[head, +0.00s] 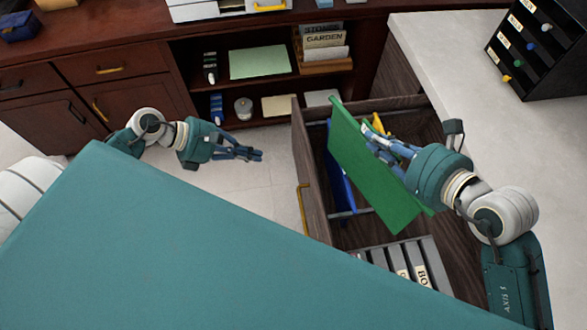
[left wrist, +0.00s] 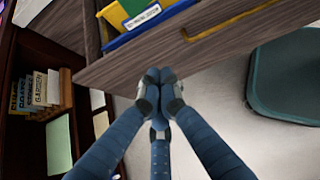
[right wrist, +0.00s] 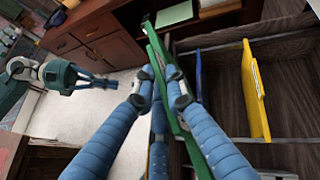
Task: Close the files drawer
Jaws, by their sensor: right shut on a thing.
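The files drawer (head: 312,190) is pulled open, with a dark wood front and a yellow handle (head: 303,208). Its front and handle (left wrist: 225,20) also show in the left wrist view. My right gripper (head: 376,146) is shut on a green folder (head: 375,180), held tilted over the open drawer; its lower end partly hides the inside. The folder shows nearly edge-on between the fingers in the right wrist view (right wrist: 154,45). A blue folder (head: 342,182) and a yellow folder (right wrist: 257,95) stand in the drawer. My left gripper (head: 255,154) is shut and empty, left of the drawer front.
Grey labelled files (head: 410,262) fill the drawer's near part. A pale desktop (head: 450,60) bears a black organizer (head: 535,50) at right. A wooden cabinet with shelves (head: 250,95) stands behind.

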